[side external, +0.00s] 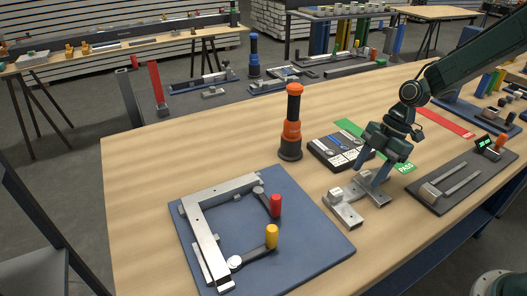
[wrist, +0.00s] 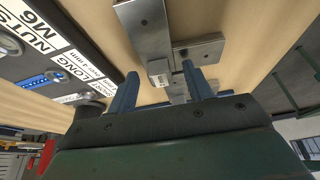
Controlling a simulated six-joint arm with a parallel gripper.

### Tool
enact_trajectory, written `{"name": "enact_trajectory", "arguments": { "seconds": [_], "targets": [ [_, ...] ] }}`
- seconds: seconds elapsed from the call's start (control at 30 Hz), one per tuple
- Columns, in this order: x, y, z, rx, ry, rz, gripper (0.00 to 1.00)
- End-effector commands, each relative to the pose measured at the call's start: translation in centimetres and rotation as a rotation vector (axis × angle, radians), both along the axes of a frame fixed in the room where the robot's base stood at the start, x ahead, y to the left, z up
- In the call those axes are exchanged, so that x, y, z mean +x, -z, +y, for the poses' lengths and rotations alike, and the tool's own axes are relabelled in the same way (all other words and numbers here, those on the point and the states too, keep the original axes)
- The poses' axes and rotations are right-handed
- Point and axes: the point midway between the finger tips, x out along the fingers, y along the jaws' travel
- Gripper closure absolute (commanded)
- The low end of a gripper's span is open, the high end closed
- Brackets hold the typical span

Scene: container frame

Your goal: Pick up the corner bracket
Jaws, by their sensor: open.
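The corner bracket (side external: 345,212) is a silver metal L-shaped piece with holes, lying on the wooden table right of the blue fixture plate. In the wrist view its plates (wrist: 148,32) show beyond my fingers, partly hidden by the right finger. My gripper (side external: 370,178) points down over the bracket's far part, its two blue fingers apart. In the wrist view my gripper (wrist: 160,68) is open, with part of the bracket showing between the fingertips. I cannot tell whether the fingers touch it.
The blue fixture plate (side external: 320,240) holds silver frame bars (side external: 207,235) and two clamps with red (side external: 276,205) and yellow (side external: 272,236) handles. An orange-and-black screwdriver-like tool (side external: 292,125) stands behind. A labelled parts tray (side external: 335,150) is behind my gripper; a dark tray (side external: 455,185) is right.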

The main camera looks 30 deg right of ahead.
Motion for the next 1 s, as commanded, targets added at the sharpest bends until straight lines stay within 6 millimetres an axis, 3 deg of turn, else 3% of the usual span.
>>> {"name": "enact_trajectory", "arguments": {
  "seconds": [0.4,0.67,1.0],
  "targets": [
    [0.02,-0.04,-0.01,0.000,-0.001,-0.001,0.49],
    [0.02,-0.05,0.00,0.000,-0.001,-0.001,0.98],
    [0.05,-0.22,0.00,0.000,0.000,-0.002,1.00]
  ]
}}
